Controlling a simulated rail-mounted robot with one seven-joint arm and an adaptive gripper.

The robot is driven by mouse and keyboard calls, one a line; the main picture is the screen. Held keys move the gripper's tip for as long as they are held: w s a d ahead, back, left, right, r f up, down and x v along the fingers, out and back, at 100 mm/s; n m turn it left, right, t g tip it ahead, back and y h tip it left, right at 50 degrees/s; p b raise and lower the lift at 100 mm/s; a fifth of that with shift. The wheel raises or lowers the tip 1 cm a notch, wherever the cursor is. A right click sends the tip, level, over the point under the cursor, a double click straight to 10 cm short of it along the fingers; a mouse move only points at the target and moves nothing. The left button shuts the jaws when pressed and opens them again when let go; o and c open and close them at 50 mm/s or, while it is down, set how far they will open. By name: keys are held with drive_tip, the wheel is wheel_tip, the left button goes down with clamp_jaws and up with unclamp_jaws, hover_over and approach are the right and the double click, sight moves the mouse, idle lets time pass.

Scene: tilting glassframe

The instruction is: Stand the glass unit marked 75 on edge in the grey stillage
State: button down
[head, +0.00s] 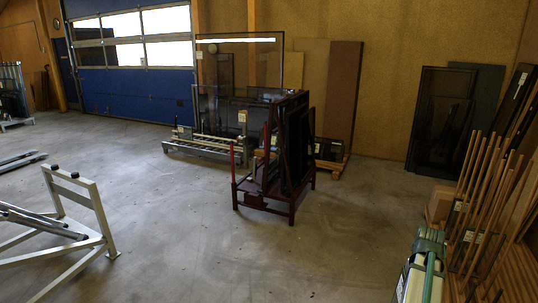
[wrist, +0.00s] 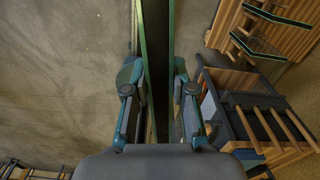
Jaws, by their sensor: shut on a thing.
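In the wrist view my gripper (wrist: 157,88) has its two teal fingers on either side of a dark pane with a green edge (wrist: 158,40), a glass unit seen edge-on. It is shut on this unit. No number can be read on it, so I cannot tell if it is the one marked 75. In the head view a low grey stillage (head: 195,148) stands on the floor at the back, before the blue door, with a tall clear pane upright at it.
A dark red rack (head: 265,203) holding dark panes stands mid-floor, partly before the grey stillage. A pale grey trestle frame (head: 92,205) is at left. Wooden poles (head: 480,190) stand at right; dark panels (head: 440,120) lean on the wall. The floor between is clear.

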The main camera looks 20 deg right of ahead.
drive_tip(key=n, duration=0.4)
drive_tip(key=shift+r, duration=0.1)
drive_tip(key=n, duration=0.4)
drive_tip(key=shift+s+a, duration=0.1)
drive_tip(key=shift+a, duration=0.1)
drive_tip(key=n, duration=0.3)
drive_tip(key=shift+w+a, duration=0.25)
drive_tip(key=shift+a, duration=0.1)
drive_tip(key=w+a+r+n, duration=0.1)
drive_tip(key=w+a+n, duration=0.5)
drive_tip(key=a+n, duration=0.5)
drive_tip(key=w+a+n, duration=0.7)
drive_tip(key=a+n, duration=0.2)
drive_tip(key=n, duration=0.3)
drive_tip(key=w+a+n, duration=0.1)
drive_tip(key=a+n, duration=0.2)
drive_tip(key=a, duration=0.6)
drive_tip(key=w+a+n+b, duration=0.1)
drive_tip(key=w+a+n, duration=0.1)
drive_tip(key=a, duration=0.7)
drive_tip(key=w+a+r+n, duration=0.1)
drive_tip(key=a+n, duration=0.3)
drive_tip(key=a, duration=0.5)
drive_tip(key=shift+w+b, duration=0.35)
drive_tip(key=shift+w, duration=0.4)
